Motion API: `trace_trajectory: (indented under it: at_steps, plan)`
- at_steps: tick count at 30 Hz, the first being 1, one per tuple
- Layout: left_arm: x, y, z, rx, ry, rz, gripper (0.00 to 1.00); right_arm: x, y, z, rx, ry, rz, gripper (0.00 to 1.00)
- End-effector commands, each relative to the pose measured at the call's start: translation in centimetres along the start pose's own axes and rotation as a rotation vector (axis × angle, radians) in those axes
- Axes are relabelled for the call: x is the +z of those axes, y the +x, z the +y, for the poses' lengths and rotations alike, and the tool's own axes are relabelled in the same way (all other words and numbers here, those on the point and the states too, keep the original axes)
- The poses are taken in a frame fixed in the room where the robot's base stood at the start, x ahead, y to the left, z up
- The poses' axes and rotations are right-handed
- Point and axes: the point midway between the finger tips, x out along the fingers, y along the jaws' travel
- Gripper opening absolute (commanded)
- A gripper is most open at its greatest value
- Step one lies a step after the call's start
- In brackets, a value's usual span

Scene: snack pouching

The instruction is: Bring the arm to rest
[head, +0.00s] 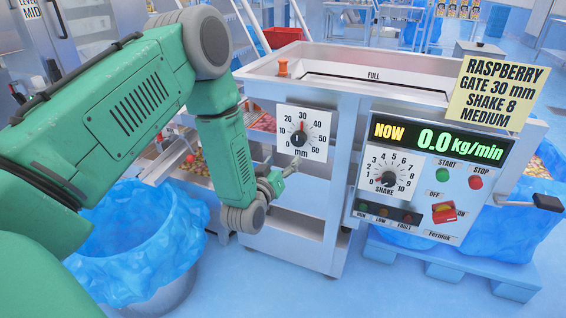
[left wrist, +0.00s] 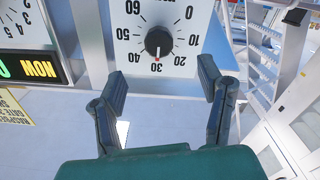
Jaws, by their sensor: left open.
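My green left arm reaches in from the left. Its gripper (head: 284,174) is just below and in front of the white gate dial plate (head: 288,152). In the left wrist view the two dark fingers are spread with nothing between them (left wrist: 163,82). The gate knob (head: 299,139) is black with its red mark at 30 mm; it also shows upside down in the left wrist view (left wrist: 158,41), apart from the fingers. My right gripper is not in view.
The control panel (head: 432,228) shows 0.0 kg/min, a shake knob (head: 389,179), and start and stop buttons. A yellow note (head: 497,93) reads raspberry, gate 30 mm, shake 8, medium. A blue-lined bin (head: 135,250) stands below my arm. A black-handled lever (head: 546,202) sticks out at right.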

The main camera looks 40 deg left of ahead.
Motion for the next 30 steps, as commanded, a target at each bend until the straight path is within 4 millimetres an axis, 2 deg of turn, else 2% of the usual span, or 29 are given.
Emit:
trace_trajectory:
  at_steps: [13,14,17,20,21,23,24,26,27,30]
  plan:
    - [0.2,-0.1,0.1,0.001,0.002,-0.009,0.62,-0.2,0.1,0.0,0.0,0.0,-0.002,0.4]
    - [0.5,-0.3,0.1,0.001,0.004,-0.021,0.62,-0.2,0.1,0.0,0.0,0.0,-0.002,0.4]
    - [3.1,-1.8,0.7,0.006,0.028,-0.126,0.62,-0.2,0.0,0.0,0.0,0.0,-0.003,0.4]
    - [7.8,-5.2,1.2,0.013,0.076,-0.324,0.62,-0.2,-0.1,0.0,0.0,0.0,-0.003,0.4]
    - [9.9,-7.3,1.4,0.016,0.102,-0.424,0.62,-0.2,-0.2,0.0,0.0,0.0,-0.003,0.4]
    - [12.9,-10.8,1.5,0.019,0.146,-0.579,0.62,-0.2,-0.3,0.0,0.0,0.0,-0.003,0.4]
    - [14.7,-13.3,1.4,0.021,0.176,-0.682,0.62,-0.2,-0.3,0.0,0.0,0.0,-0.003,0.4]
    - [16.9,-17.4,1.0,0.021,0.222,-0.832,0.62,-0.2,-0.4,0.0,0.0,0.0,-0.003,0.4]
    - [18.1,-20.2,0.7,0.021,0.255,-0.93,0.62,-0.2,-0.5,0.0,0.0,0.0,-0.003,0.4]
    - [19.9,-26.9,-0.5,0.016,0.33,-1.155,0.62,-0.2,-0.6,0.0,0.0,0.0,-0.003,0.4]
